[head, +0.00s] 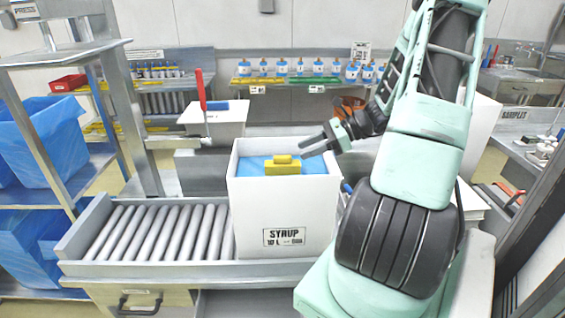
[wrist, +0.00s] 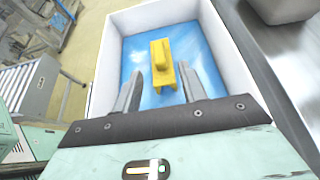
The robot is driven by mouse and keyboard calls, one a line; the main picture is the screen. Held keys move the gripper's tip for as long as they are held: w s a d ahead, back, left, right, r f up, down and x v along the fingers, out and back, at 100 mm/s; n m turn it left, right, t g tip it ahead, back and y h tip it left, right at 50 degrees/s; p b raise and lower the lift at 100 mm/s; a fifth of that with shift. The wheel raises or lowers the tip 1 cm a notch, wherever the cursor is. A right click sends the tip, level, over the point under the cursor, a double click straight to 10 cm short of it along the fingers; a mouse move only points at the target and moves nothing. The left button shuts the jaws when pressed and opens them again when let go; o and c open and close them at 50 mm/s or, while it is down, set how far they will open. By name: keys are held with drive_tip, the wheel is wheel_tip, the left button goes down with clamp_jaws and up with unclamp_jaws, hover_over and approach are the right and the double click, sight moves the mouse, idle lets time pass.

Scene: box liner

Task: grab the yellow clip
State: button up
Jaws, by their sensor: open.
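In the wrist view the yellow clip (wrist: 162,64) lies over the blue liner (wrist: 195,45) inside the white box walls (wrist: 105,50). My gripper (head: 318,146) is at the right side of the box opening in the head view, apart from the clip. In the wrist view my gripper (wrist: 160,90) is open, its two fingers on either side of the clip's near end. I cannot tell how high the fingertips are above the clip.
The box stands on a roller conveyor (head: 160,232), whose left rollers are bare. A red-handled tool (head: 201,90) stands behind it, near a white container (head: 213,118). Blue-lined bins (head: 45,145) fill a rack at left.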

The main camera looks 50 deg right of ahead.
sight(284, 156)
drive_tip(key=x, duration=0.1)
drive_tip(key=p+x, duration=0.1)
drive_tip(key=x, duration=0.1)
drive_tip(key=p+x, duration=0.1)
drive_tip(key=x, duration=0.1)
drive_tip(key=shift+w+a+r, duration=0.1)
drive_tip(key=shift+r, duration=0.3)
drive_tip(key=shift+w+a+f, duration=0.15)
drive_tip(key=shift+w+f, duration=0.05)
clamp_jaws()
